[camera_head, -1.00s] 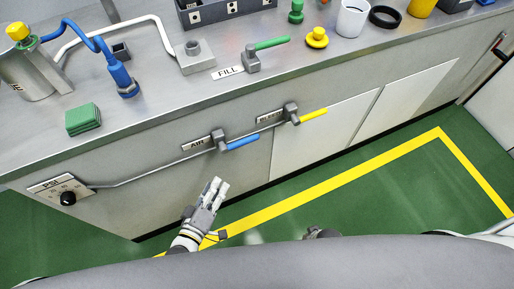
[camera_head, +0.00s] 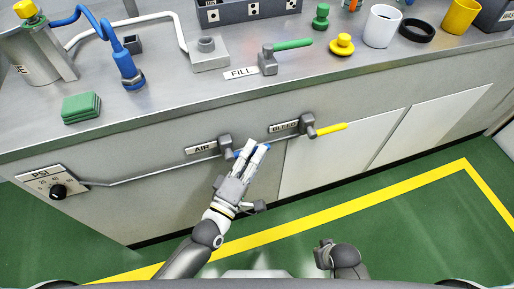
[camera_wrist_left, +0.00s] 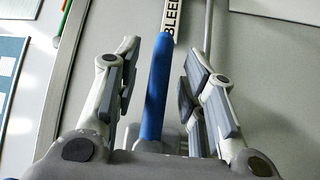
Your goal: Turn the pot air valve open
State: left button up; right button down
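The air valve (camera_head: 226,143) is on the front of the bench beside its AIR label (camera_head: 202,149). Its blue handle (camera_wrist_left: 157,90) points sideways, and in the head view the fingers mostly cover it. My left gripper (camera_head: 256,149) is at the handle. In the left wrist view the handle lies between its two spread fingers (camera_wrist_left: 160,72), with a gap on each side. The gripper is open and holds nothing. My right gripper is not in view; only a dark part of my right arm shows at the bottom.
The bleed valve (camera_head: 308,126) with its yellow handle (camera_head: 331,130) is just right of my left gripper. A pipe (camera_head: 150,175) runs from the PSI gauge (camera_head: 52,184) to the air valve. The fill valve (camera_head: 268,62) stands on the bench above. The green floor in front is clear.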

pick_arm(q)
jog(key=shift+x, duration=1.1)
grip_shut()
